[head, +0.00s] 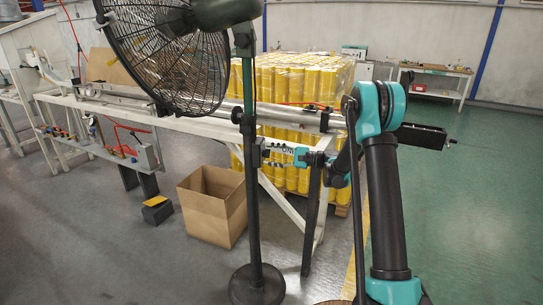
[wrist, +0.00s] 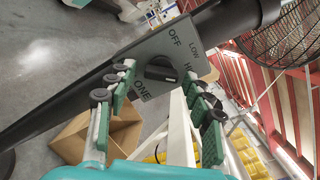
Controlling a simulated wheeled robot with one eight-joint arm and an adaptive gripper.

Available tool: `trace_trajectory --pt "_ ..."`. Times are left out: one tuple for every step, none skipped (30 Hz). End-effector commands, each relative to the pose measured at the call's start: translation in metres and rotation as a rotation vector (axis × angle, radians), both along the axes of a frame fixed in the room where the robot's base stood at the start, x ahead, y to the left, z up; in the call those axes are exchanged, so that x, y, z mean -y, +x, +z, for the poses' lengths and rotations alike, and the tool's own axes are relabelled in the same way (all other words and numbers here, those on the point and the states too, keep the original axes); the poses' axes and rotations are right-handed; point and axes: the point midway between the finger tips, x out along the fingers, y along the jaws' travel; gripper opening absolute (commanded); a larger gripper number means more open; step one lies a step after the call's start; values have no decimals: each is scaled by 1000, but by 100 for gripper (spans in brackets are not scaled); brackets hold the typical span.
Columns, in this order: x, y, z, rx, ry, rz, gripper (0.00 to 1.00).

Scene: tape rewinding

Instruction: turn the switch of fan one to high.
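The switch panel of fan one (wrist: 185,45) is a grey plate on the fan's dark pole, marked OFF, LOW, a partly covered word starting with H, and ONE. Its black round knob (wrist: 160,70) has a raised grip bar lying roughly level in the wrist view; I cannot tell which mark it points to. My gripper (wrist: 157,78) is open, with one green-padded finger on each side of the knob and nothing held. In the head view my gripper (head: 283,156) is beside the pole at mid height. Fan one (head: 174,50) stands at upper left on its pole (head: 250,190).
A cardboard box (head: 212,205) stands on the floor left of the pole. A white frame table (head: 180,122) with a metal tube is behind it. Stacked yellow rolls (head: 300,85) are farther back. Open green floor (head: 450,200) lies on the right.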

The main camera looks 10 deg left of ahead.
Motion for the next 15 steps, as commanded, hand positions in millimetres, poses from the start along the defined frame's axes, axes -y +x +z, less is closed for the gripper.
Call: trace_trajectory --pt "0 0 0 0 0 0 53" --pt "0 0 0 0 0 0 53" --pt "0 0 0 0 1 1 53" --pt "0 0 0 0 1 1 53" --pt "0 0 0 0 1 1 53" --pt "0 0 0 0 1 1 53" --pt "0 0 0 0 1 1 53" --pt "0 0 0 0 1 0 53" --pt "2 0 0 0 1 0 53" --pt "4 0 0 0 1 -1 53" --pt "7 0 0 0 1 -1 53" --pt "12 -1 1 0 2 -3 53" --pt "16 -1 1 0 1 -3 53" --pt "20 -2 1 0 2 -3 53" --pt "28 -3 1 0 2 -3 53"
